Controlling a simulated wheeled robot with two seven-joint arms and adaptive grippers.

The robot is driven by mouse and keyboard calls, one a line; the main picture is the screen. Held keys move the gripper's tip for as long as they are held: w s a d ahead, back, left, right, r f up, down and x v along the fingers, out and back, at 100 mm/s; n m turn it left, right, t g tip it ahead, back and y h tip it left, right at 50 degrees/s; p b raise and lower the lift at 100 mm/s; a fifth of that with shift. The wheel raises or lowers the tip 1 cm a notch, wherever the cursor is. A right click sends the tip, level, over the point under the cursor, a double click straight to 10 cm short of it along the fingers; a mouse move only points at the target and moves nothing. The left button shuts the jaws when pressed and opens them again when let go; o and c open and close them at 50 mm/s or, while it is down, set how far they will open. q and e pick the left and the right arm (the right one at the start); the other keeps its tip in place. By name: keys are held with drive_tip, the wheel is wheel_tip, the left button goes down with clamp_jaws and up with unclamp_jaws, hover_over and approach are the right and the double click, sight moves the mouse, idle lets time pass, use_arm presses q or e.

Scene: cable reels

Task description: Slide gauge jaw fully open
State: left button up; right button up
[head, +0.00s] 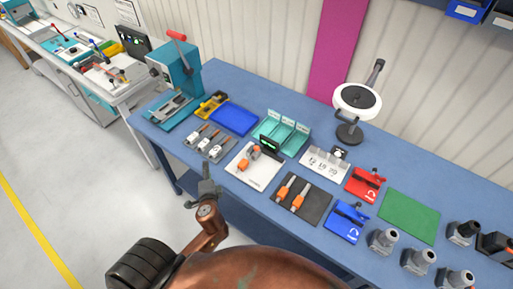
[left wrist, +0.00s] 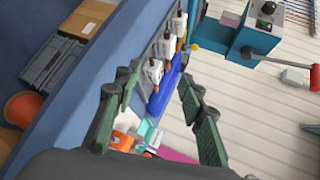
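A white plate (head: 252,166) with orange blocks and a small dark display (head: 270,146) lies in the middle of the blue bench; it looks like the gauge, but I cannot make out the jaw's opening. Part of an orange and white item, possibly this gauge, shows low in the left wrist view (left wrist: 124,140), partly behind a finger. My left gripper (head: 207,185) is over the bench's front edge, short of the plate and to its left. Its two fingers (left wrist: 163,115) are spread with nothing held between them. My right gripper is in neither view.
White-handled tools (head: 215,150) and a blue tray (head: 234,119) lie left of the plate. Orange-handled tools on a dark mat (head: 300,205) are to its right. Teal holders (head: 283,133) stand behind. An orange reel (left wrist: 22,110) and a grey crate (left wrist: 65,62) sit beyond the bench edge.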

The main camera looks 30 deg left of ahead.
use_arm(q)
drive_tip(key=w+d+r+m+t, duration=0.2)
drive_tip(key=w+r+m+t, duration=0.15)
drive_tip(key=w+m, duration=0.2)
drive_tip(key=m+t+h, duration=0.4)
drive_tip(key=m+h, duration=0.3)
drive_tip(key=m, duration=1)
approach(256, 147)
drive_tip(key=w, duration=0.2)
drive_tip(key=w+a+f, duration=0.1)
drive_tip(key=shift+f, duration=0.1)
drive_tip(key=shift+w+d+f, duration=0.1)
drive_tip(key=shift+w+d, duration=0.05)
drive_tip(key=shift+w, duration=0.1)
drive_tip(key=w, duration=0.4)
drive_tip(key=w+p, duration=0.1)
drive_tip(key=w, duration=0.2)
drive_tip(key=shift+w+a, duration=0.1)
drive_tip(key=shift+a, duration=0.3)
drive_tip(key=shift+c, duration=0.4)
clamp_jaws()
